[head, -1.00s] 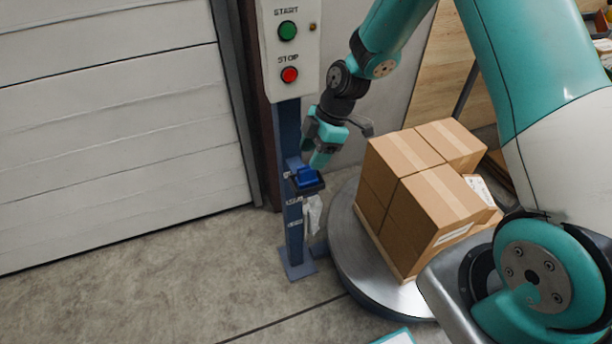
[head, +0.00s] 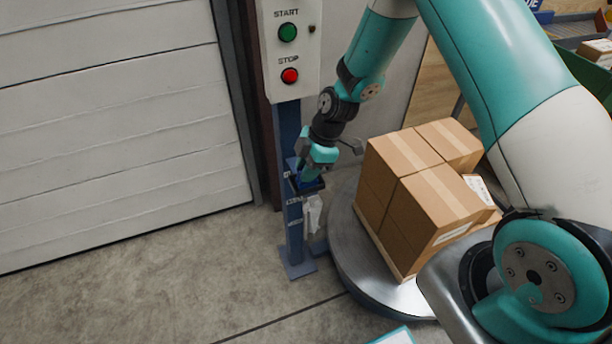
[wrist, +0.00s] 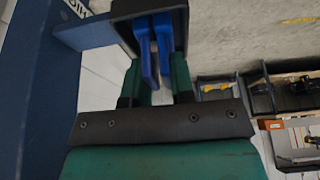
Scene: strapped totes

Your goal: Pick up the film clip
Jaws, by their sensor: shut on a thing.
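The blue film clip (wrist: 147,62) sits in a dark holder (wrist: 100,33) fixed to the blue post. In the wrist view, my gripper (wrist: 157,78) has its two green fingers on either side of the clip's blue arms, shut on it. The clip's far end is hidden inside the holder. In the head view, my gripper (head: 305,172) reaches down to the holder on the post, and the clip is mostly hidden by the fingers.
The post (head: 293,228) carries a control box (head: 289,50) with green START and red STOP buttons above the holder. Stacked cartons (head: 425,195) stand on a round turntable (head: 345,235) to the right. A grey shutter door (head: 110,120) is at left; the floor before it is clear.

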